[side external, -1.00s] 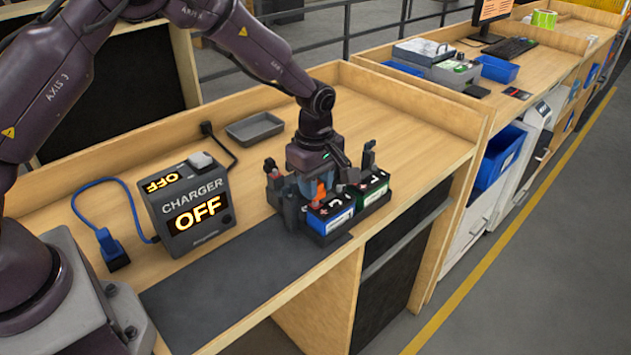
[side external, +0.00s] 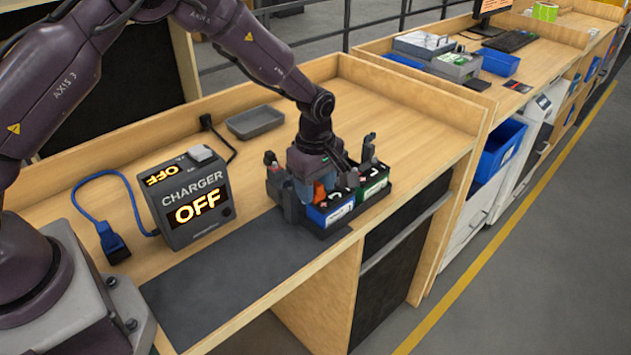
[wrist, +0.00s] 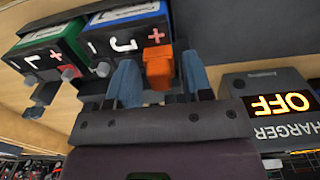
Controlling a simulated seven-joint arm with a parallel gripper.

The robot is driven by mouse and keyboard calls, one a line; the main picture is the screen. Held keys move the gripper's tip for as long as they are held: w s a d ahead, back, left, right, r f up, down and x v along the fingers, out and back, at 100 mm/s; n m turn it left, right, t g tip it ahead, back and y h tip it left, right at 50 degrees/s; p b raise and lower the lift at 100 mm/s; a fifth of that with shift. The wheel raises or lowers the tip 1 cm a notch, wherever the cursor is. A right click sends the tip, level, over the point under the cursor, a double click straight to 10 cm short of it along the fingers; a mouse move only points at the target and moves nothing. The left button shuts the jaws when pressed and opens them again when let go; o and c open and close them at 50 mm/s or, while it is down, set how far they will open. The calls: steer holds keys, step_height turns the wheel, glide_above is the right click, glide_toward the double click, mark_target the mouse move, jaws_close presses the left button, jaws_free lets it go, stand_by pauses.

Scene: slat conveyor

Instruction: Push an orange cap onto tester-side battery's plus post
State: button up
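An orange cap (wrist: 158,70) sits at the plus-marked corner of the blue battery (wrist: 125,38); the contact with its post is hidden. The blue battery also shows in the side view (side external: 331,215), beside the green battery (side external: 373,188). My gripper (wrist: 159,75) is low at the blue battery's plus end, its two blue-grey fingers on either side of the orange cap. Gaps show between the cap and the fingers, so it looks open around the cap. In the side view my gripper (side external: 317,190) partly covers the cap. The green battery's plus mark (wrist: 67,57) has a reddish-grey part beside it.
Dark holders and clamps (side external: 368,150) stand close around the batteries. The charger (side external: 188,195), reading OFF, stands left with a blue plug (side external: 113,243) and cable. A grey tray (side external: 255,122) lies behind. The dark mat (side external: 235,275) in front is clear.

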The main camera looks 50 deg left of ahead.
steer(key=shift+o, duration=0.6)
steer(key=shift+r, duration=0.1)
step_height(320, 180, up, 13)
